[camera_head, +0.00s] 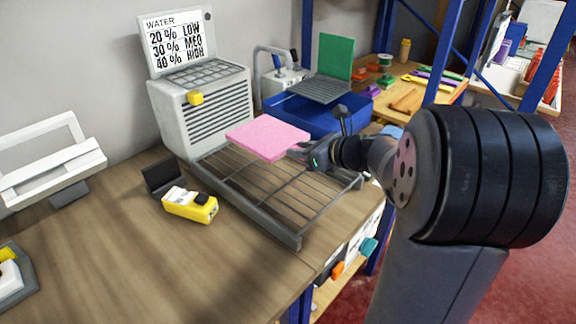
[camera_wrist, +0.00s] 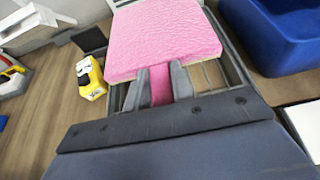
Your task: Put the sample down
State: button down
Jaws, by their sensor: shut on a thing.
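The sample is a flat pink square (camera_head: 268,137) with a textured top. In the wrist view the pink sample (camera_wrist: 165,38) extends ahead of my fingers, with a pink strip of it between them. My gripper (camera_head: 300,152) is shut on its near edge; the fingers also show in the wrist view (camera_wrist: 160,86). The sample is over the grey wire rack (camera_head: 301,238), toward its far part. I cannot tell whether its underside touches the rack or is apart from it. The sample looks roughly level.
A yellow meter (camera_head: 190,205) lies on the wooden bench (camera_head: 120,250) left of the rack. A vented white unit (camera_head: 190,125) with a "WATER" sign (camera_head: 176,40) stands behind. A blue sink-like basin (camera_head: 290,117) is behind the rack. Bare bench lies at front left.

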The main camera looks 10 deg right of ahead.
aim_at(301, 183)
notch_tip(301, 183, down, 8)
jog(key=shift+f+b, duration=0.1)
jog(key=shift+b, duration=0.7)
jog(key=shift+f, duration=0.1)
jog(key=c, duration=1.2)
grip_release()
jog(key=shift+r, duration=0.2)
jog(key=p+v, duration=0.1)
jog(key=v, duration=1.1)
jog(key=shift+f, duration=0.1)
